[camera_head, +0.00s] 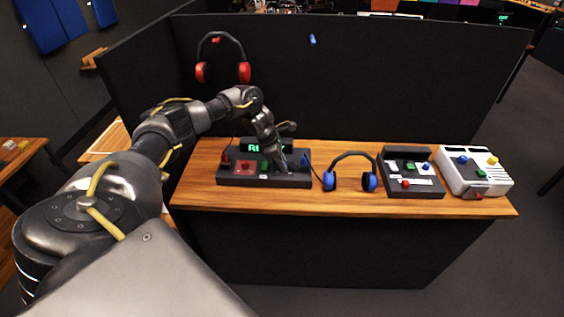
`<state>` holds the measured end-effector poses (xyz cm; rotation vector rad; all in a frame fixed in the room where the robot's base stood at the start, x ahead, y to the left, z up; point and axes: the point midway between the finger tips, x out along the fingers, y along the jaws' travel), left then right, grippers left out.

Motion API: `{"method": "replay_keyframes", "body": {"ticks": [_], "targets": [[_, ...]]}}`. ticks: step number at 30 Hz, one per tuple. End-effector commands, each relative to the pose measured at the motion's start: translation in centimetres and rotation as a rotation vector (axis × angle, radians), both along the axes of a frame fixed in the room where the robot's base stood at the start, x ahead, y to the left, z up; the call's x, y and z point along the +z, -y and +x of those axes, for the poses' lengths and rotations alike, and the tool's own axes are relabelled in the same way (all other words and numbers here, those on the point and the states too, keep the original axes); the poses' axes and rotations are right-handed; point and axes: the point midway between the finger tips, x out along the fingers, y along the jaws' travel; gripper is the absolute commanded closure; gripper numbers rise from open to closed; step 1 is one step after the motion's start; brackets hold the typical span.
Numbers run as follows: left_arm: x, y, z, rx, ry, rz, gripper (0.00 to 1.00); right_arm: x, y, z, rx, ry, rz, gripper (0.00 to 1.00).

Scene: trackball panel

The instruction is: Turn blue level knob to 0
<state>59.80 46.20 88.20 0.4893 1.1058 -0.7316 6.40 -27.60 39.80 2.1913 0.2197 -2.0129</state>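A dark panel (225,181) with a lit green display (255,147) stands at the left of the wooden table. It carries a red control (245,168), a green one (265,165) and a blue knob (304,161) at its right end. My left gripper (285,165) points down over the panel's right half, just left of the blue knob. Whether it touches anything and whether its fingers are open cannot be made out. The gripper and wrist hide part of the display and panel. The blue knob's setting is too small to read. My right gripper is out of view.
Blue-and-black headphones (351,158) stand right of the panel. A second dark panel (415,187) and a white panel (475,178), both with coloured knobs, stand farther right. Red headphones (243,72) hang on the black partition (400,90) behind. The table's front strip (300,201) is clear.

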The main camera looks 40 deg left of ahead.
Motion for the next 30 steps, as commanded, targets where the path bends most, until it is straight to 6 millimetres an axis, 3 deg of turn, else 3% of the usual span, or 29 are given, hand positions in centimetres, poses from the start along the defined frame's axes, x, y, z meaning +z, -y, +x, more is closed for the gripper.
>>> {"method": "replay_keyframes", "body": {"ticks": [1, 6, 17, 30], "targets": [[0.0, 0.0, 0.0, 0.000, 0.000, 0.000, 0.80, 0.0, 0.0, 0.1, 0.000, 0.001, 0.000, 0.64], [0.0, 0.0, 0.0, 0.000, 0.000, 0.000, 1.00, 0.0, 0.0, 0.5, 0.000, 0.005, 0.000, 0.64], [0.0, 0.0, -0.1, 0.070, -0.001, 0.001, 1.00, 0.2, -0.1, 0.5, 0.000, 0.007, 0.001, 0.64], [0.2, 0.3, -0.2, 0.433, 0.000, -0.001, 1.00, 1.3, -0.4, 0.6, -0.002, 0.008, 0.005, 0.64]]}}
